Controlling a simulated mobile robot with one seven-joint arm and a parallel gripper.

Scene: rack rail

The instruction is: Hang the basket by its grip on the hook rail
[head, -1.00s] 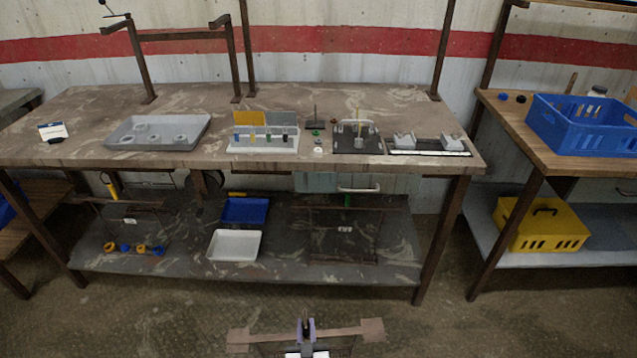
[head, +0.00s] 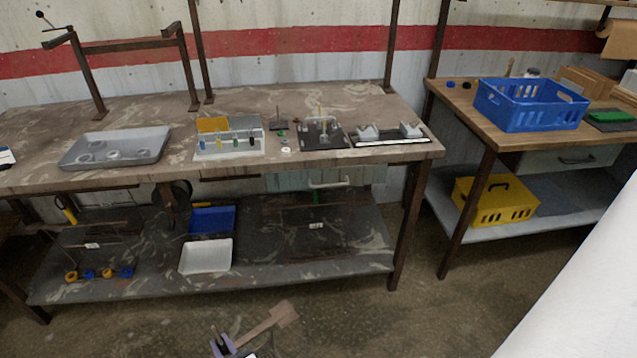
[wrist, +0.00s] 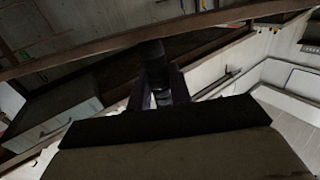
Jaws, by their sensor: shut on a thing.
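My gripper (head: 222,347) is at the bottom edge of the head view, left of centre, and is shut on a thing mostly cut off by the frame. A brown bar with a wider end (head: 282,314) reaches up and right beside it. I take this to be part of the basket, but cannot be sure. In the wrist view, a black strip and a tan surface (wrist: 180,151) fill the bottom, just below my gripper (wrist: 160,98). A brown rail on posts (head: 125,45) stands at the table's upper left.
The long table (head: 330,95) holds a grey tray (head: 72,160) and small racks. A side bench carries a blue crate (head: 540,118), with a yellow box (head: 495,213) on its lower shelf. A pale slanted surface (head: 590,285) covers the lower right. Floor shows in front.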

